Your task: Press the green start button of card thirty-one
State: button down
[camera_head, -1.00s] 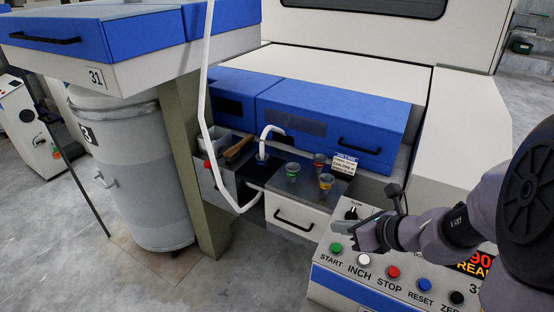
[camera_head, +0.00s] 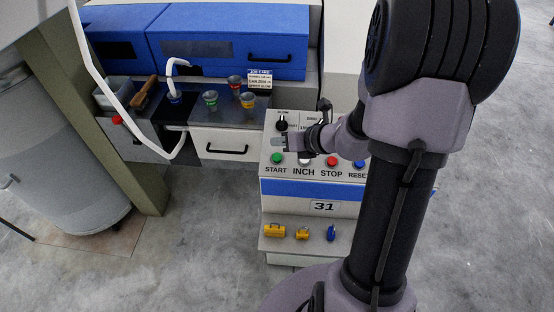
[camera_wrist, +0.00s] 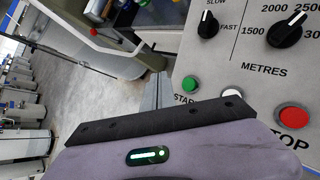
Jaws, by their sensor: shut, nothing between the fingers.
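The green start button (camera_head: 276,158) is at the left end of the button row on the control panel, above the word START. The panel's front carries the number plate 31 (camera_head: 323,207). My gripper (camera_head: 279,142) is shut and empty, pointing left just above the green button in the head view. In the wrist view the green button (camera_wrist: 190,83) shows fully, just right of the grey fingertips (camera_wrist: 158,86). I cannot tell how high the fingers are above the panel; no contact is visible.
The white inch button (camera_wrist: 232,92) and the red stop button (camera_head: 332,161) are close to the right. A selector knob (camera_head: 281,125) stands behind the green button. A shelf with several yellow and blue items (camera_head: 302,233) is below. Cups stand on a drawer unit (camera_head: 220,142) at left.

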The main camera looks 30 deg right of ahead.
jog(key=f+b, duration=0.1)
jog(key=f, duration=0.1)
jog(key=w+f+b, duration=0.1)
jog(key=f+b, duration=0.2)
jog(key=f, duration=0.1)
jog(key=shift+w+d+f, duration=0.1)
jog(key=shift+w+d, duration=0.05)
jog(key=shift+d, duration=0.25)
dwell(1.4)
jog(key=shift+w+d+f+b, duration=0.1)
jog(key=shift+f+b, duration=0.3)
jog(key=shift+b, duration=0.05)
jog(key=shift+w+f+b, duration=0.1)
jog(key=shift+f+b, duration=0.3)
jog(key=shift+f, duration=0.1)
dwell(0.5)
jog(key=shift+r, duration=0.15)
jog(key=shift+s+r+p, duration=0.2)
jog(key=shift+r+p, duration=0.55)
jog(key=r+p, duration=0.2)
jog(key=r, duration=0.1)
jog(key=s+a+r+p, duration=0.1)
jog(key=r+p, duration=0.1)
